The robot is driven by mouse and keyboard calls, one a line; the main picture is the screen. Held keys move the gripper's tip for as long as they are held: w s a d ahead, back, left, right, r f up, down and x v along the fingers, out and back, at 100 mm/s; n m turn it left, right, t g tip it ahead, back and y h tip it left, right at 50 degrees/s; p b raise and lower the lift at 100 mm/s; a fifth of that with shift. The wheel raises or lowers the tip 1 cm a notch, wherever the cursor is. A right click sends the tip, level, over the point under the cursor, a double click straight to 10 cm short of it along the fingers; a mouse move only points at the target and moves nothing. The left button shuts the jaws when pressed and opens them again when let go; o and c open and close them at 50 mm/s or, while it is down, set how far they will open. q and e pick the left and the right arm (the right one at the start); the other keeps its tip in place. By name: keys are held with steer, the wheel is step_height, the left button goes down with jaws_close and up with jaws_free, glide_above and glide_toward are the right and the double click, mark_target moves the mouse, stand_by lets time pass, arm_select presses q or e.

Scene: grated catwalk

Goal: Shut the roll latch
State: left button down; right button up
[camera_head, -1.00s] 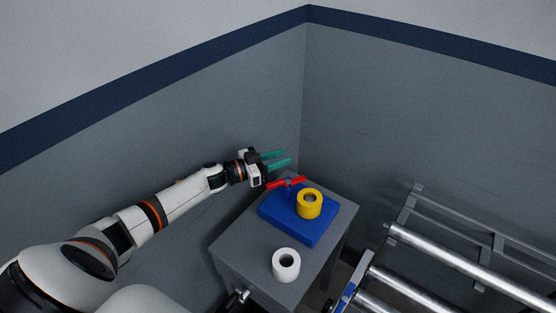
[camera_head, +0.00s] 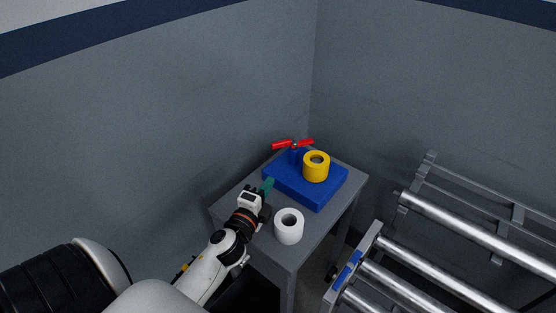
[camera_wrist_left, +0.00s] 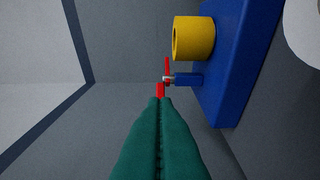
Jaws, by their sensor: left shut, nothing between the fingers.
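The roll latch has a red crossbar handle (camera_head: 292,144) on a short blue post, which also shows in the left wrist view (camera_wrist_left: 167,72). It stands at the back corner of a blue base (camera_head: 322,202). A yellow roll (camera_head: 316,170) sits upright on the base beside the handle. My left gripper (camera_head: 269,184) is shut and empty, low by the left side of the base. In the left wrist view its green fingers (camera_wrist_left: 158,101) are together, with the near end of the red handle just beyond the tips; contact is unclear. My right gripper is not in view.
A grey table (camera_head: 278,247) carries the base and a white roll (camera_head: 289,226) at its front, close to my left wrist. Grey walls (camera_head: 160,130) meet in a corner behind the table. A metal roller conveyor (camera_head: 440,262) stands to the right.

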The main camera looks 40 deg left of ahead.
arm_select(q)
steer(key=p, duration=0.1)
glide_toward(283, 145)
steer(key=w+d, duration=0.2)
steer(key=w, duration=0.1)
steer(key=shift+w+a+p, duration=0.3)
steer(key=shift+w+a, duration=0.75)
steer(key=shift+a, duration=0.05)
steer(key=shift+w+a, duration=0.3)
steer(key=shift+a, duration=0.2)
steer(key=shift+f, duration=0.1)
steer(key=shift+a+m+h, duration=0.1)
steer(key=shift+m+h, duration=0.2)
steer(key=shift+h, duration=0.1)
steer(key=shift+a+m+h, duration=0.15)
steer(key=shift+m+h, duration=0.25)
steer(key=shift+h, duration=0.3)
